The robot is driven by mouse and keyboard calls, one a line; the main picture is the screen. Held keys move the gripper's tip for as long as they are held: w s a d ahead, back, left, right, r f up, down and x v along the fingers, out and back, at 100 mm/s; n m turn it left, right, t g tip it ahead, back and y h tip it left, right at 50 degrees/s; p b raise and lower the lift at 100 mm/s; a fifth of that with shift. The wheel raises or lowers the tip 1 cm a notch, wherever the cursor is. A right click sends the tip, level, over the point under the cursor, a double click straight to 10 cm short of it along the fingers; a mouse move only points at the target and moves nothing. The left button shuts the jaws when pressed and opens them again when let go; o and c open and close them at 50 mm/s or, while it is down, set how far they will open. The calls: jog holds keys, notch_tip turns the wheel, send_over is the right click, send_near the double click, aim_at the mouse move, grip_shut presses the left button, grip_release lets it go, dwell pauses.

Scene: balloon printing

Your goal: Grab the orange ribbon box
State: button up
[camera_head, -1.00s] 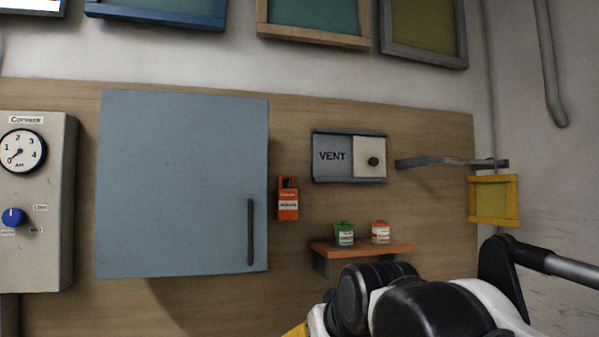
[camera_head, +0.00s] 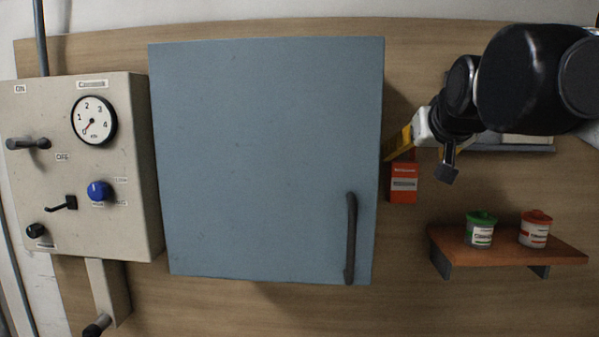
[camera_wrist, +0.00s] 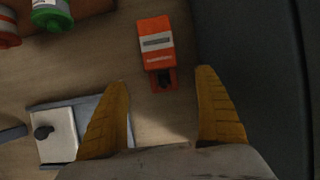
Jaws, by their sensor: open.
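The orange ribbon box (camera_head: 404,184) is mounted on the wooden wall, just right of the blue cabinet door. It has a white label, and its upper part is hidden behind my gripper in the head view. In the wrist view the box (camera_wrist: 155,42) appears upside down, ahead of and between my fingertips. One yellow finger also shows in the head view (camera_head: 399,146), close to the top of the box.
The blue cabinet (camera_head: 265,160) with a dark handle (camera_head: 351,238) stands close beside the box. A small shelf (camera_head: 500,247) at right holds a green-lidded jar (camera_head: 481,230) and an orange-lidded jar (camera_head: 535,229). A control panel (camera_head: 135,215) is at left.

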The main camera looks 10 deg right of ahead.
aim_at(406, 164)
jog(key=x, duration=0.9)
jog(key=shift+w+f, duration=0.15)
jog(key=shift+f, duration=0.1)
jog(key=shift+s+a+r, duration=0.1)
jog(key=shift+s, duration=0.1)
jog(key=c, duration=1.3)
